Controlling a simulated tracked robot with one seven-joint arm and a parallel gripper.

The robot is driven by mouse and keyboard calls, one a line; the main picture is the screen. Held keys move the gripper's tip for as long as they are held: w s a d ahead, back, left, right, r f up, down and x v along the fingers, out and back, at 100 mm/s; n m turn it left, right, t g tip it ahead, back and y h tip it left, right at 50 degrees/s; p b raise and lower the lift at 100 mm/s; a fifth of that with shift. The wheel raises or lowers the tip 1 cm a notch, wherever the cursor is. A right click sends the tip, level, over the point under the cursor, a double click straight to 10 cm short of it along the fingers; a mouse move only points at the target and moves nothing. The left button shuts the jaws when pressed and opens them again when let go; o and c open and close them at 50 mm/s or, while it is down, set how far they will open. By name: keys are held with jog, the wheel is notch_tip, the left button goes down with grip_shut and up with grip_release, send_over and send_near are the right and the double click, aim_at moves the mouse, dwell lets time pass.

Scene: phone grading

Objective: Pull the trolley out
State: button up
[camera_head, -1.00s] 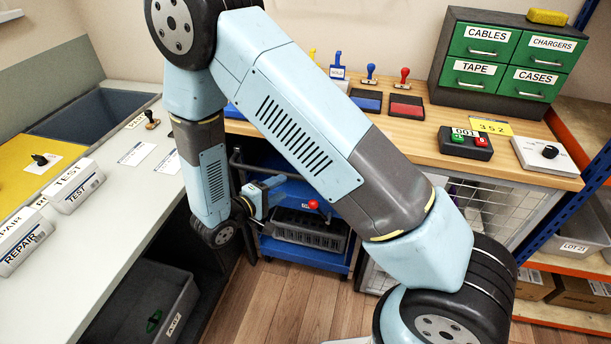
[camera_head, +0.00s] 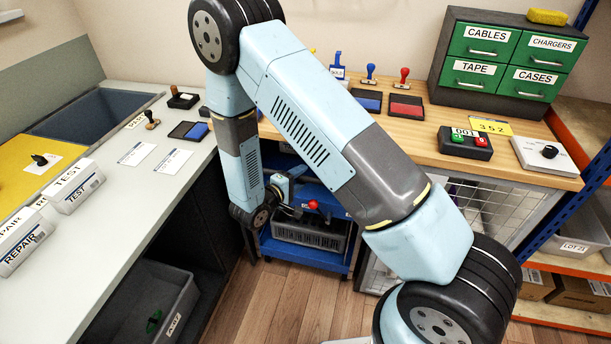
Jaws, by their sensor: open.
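The blue trolley (camera_head: 312,258) stands under the wooden workbench, between the left counter and a wire-mesh panel. Its lower shelf holds a dark grey crate (camera_head: 302,235). A small red knob (camera_head: 313,204) shows at its upper part. My gripper (camera_head: 294,208) is low in front of the trolley, at the height of its upper part and just left of the red knob. It is open and small in the picture; I cannot tell whether it touches the trolley. My forearm hides the left side of the trolley, and my upper link covers part of its top.
The left counter (camera_head: 108,225) lies close to my arm's left, with a grey bin (camera_head: 160,297) below it. The wooden workbench (camera_head: 425,148) overhangs the trolley. The wire-mesh panel (camera_head: 470,205) is on its right. The plank floor (camera_head: 275,305) in front is clear.

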jog(key=shift+x, duration=1.05)
jog(key=shift+c, duration=0.3)
jog(key=shift+f, duration=0.1)
grip_shut()
